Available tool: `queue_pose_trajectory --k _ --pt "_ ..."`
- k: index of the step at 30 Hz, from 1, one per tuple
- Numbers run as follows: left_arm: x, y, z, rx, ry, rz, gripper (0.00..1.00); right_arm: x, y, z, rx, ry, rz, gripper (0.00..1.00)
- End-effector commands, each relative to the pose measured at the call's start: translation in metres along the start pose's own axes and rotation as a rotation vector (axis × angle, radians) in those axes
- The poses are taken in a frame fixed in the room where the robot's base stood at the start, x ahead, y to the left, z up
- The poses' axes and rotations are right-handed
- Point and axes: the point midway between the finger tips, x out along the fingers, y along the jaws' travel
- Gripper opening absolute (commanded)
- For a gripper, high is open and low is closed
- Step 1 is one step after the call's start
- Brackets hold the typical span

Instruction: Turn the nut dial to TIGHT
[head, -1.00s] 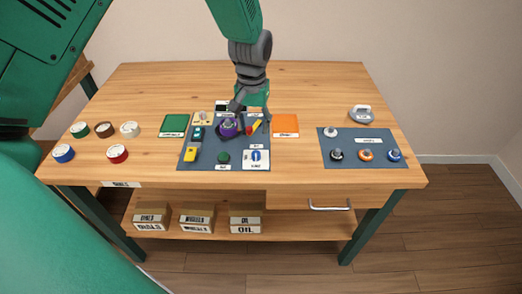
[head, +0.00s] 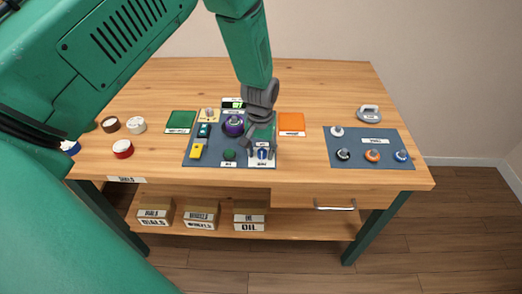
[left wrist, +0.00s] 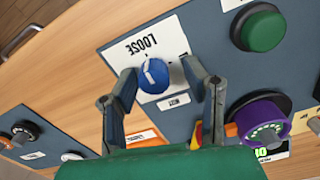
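The nut dial, a round blue knob with a white pointer line (left wrist: 154,77), sits on a white plate (left wrist: 128,28) on the dark blue panel. The word LOOSE reads upside down on the plate, and a small NUT label (left wrist: 174,102) is beside the knob. I cannot make out the word TIGHT. My left gripper (left wrist: 160,72) is open, with one fingertip on each side of the knob; I cannot tell if they touch it. In the head view the gripper (head: 262,150) covers part of the dial. My right gripper is not in view.
A purple dial (head: 233,125), a green button (head: 229,155) and a yellow switch (head: 196,151) are close by on the panel. A lit green display (head: 233,104) stands behind.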

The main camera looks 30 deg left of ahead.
Motion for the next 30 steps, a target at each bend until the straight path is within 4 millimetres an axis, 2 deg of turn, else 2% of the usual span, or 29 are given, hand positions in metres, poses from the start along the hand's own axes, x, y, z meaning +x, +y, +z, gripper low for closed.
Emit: queue_pose_trajectory --k 1,3,17,30 --pt "0.000 0.001 0.000 0.000 0.000 0.000 0.20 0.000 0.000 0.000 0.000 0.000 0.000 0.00" --pt "-0.001 0.001 0.000 0.000 0.000 -0.002 0.00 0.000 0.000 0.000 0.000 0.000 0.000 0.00" --pt "-0.002 0.001 0.001 0.064 0.000 0.001 0.00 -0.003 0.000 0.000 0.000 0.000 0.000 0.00" --pt "-0.003 -0.001 0.001 0.412 -0.001 0.001 0.00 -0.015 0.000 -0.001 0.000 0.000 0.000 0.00"
